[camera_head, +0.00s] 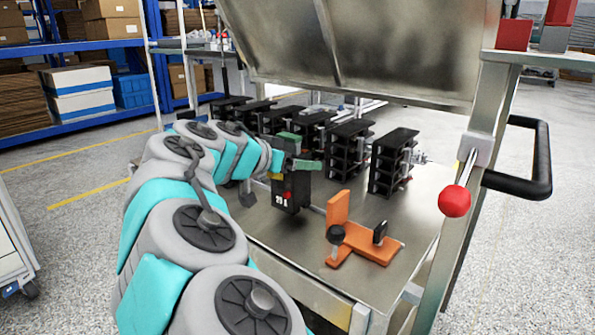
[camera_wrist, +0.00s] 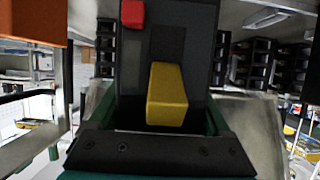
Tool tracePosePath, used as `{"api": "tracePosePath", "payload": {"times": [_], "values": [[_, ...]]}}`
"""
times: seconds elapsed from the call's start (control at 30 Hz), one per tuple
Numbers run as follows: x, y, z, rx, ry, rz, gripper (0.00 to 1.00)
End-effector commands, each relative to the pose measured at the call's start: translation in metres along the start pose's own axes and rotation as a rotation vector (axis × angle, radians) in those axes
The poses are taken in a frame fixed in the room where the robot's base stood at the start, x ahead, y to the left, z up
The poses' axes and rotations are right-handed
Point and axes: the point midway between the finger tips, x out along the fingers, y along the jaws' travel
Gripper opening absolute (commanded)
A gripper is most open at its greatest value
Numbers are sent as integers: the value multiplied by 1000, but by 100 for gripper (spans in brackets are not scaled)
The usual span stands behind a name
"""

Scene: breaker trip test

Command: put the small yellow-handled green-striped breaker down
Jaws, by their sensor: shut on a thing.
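My gripper (camera_head: 287,160) is shut on a small black breaker (camera_head: 291,192) and holds it over the metal table. In the head view the breaker shows a red button and a small white label. The wrist view shows the breaker (camera_wrist: 196,60) close up, with a yellow handle (camera_wrist: 167,95) and a red button at its upper left. A green stripe on it cannot be told apart from the green gripper parts. Whether its lower end touches the table cannot be told; it looks a little above it.
The metal table (camera_head: 285,240) has bare surface at the front. An orange fixture (camera_head: 370,245) with black knobs stands at the front right. Several black racks (camera_head: 391,165) line the back. A raised metal lid (camera_head: 400,55) hangs above, and a red-knobbed lever (camera_head: 455,200) is on the right.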

Motion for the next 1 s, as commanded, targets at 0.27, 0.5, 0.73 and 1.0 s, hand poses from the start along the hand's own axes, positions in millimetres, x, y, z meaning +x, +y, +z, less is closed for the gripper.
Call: {"api": "tracePosePath", "payload": {"times": [0.27,0.5,0.73,1.0], "values": [[7,-1,17,1,2,-4,0],[8,-1,20,0,2,-3,0],[8,-1,19,0,1,-2,100],[7,-1,18,0,0,-2,100]]}}
